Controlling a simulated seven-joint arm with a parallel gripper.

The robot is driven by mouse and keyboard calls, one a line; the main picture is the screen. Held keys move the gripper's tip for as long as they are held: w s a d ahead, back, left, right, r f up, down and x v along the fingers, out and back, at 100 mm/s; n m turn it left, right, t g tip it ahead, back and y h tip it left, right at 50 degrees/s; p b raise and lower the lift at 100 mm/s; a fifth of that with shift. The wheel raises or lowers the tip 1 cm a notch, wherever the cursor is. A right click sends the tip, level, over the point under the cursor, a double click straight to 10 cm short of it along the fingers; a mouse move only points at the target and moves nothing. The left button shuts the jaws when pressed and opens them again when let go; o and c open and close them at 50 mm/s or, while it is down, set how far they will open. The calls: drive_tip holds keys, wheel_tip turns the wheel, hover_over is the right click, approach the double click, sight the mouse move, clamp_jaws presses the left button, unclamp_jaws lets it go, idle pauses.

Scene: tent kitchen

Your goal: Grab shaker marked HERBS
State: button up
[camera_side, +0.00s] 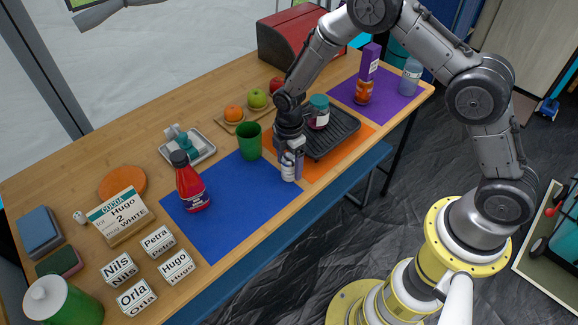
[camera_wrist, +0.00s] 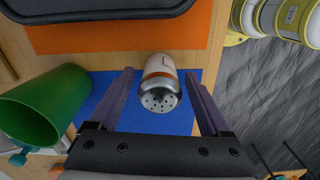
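A small white shaker (camera_side: 288,173) stands near the front right corner of the blue mat (camera_side: 232,205), close to the orange mat. The wrist view shows the shaker (camera_wrist: 162,83) from above, with a perforated metal cap and a pale body with an orange-brown band. I cannot read any marking on it. My gripper (camera_side: 291,158) points down over it. In the wrist view my gripper (camera_wrist: 160,72) is open, with one finger on each side of the shaker and a visible gap on both sides.
A green cup (camera_side: 249,141) stands close behind and left of my gripper. A black grill pan (camera_side: 338,138) holding a teal-lidded jar (camera_side: 318,110) lies on the orange mat (camera_side: 300,172). A red bottle (camera_side: 190,187) stands left. The blue mat's front middle is clear.

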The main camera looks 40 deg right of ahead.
drive_tip(key=c, duration=1.2)
drive_tip(key=shift+r, duration=0.15)
